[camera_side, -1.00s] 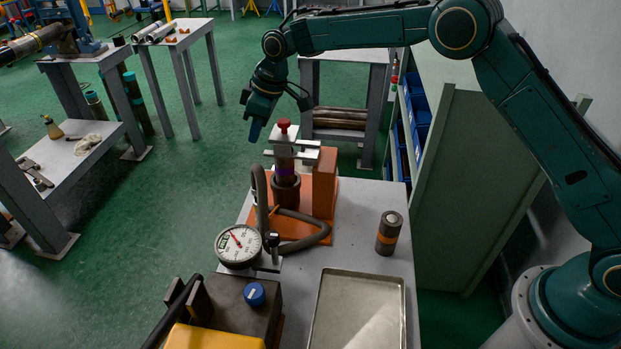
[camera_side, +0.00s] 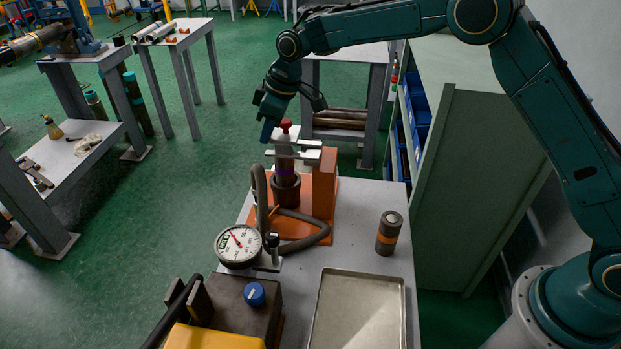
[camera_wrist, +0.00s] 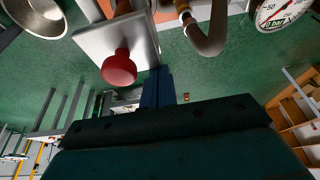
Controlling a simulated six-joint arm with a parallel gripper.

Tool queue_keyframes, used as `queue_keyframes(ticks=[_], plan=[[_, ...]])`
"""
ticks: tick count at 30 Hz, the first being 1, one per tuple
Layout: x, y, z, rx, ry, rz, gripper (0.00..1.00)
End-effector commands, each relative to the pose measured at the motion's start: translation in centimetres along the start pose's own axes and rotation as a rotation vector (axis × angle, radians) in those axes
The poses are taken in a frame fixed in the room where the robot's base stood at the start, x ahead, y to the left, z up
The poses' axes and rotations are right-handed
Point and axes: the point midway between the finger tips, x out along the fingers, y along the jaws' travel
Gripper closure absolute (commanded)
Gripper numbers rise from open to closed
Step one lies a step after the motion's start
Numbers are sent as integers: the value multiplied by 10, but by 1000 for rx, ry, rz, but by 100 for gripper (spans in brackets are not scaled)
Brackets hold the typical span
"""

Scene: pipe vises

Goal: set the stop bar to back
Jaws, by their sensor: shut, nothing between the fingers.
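A red knob (camera_side: 285,125) stands on top of a pale metal plate (camera_side: 309,155) on the orange test stand (camera_side: 326,186). The plate appears to be the stop bar, though I cannot tell for sure. In the wrist view the red knob (camera_wrist: 119,68) sits on the square pale plate (camera_wrist: 92,42). My gripper (camera_side: 267,134) is shut and empty, just left of the knob, with its blue fingers pointing down. In the wrist view my blue fingers (camera_wrist: 158,88) show right of the knob. I cannot tell whether they touch the plate.
A hose (camera_side: 319,237) curves in front of the stand, near a pressure gauge (camera_side: 239,246). A shallow metal tray (camera_side: 325,300) lies at the front. Left of the stand is open floor.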

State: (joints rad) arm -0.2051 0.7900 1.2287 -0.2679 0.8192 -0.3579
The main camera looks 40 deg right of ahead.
Motion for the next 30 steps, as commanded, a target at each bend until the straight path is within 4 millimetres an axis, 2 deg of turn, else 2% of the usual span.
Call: queue_keyframes(ticks=[24,30], plan=[[-31,0,89,4,-2,-1,100],[-33,0,98,4,-5,-2,100]])
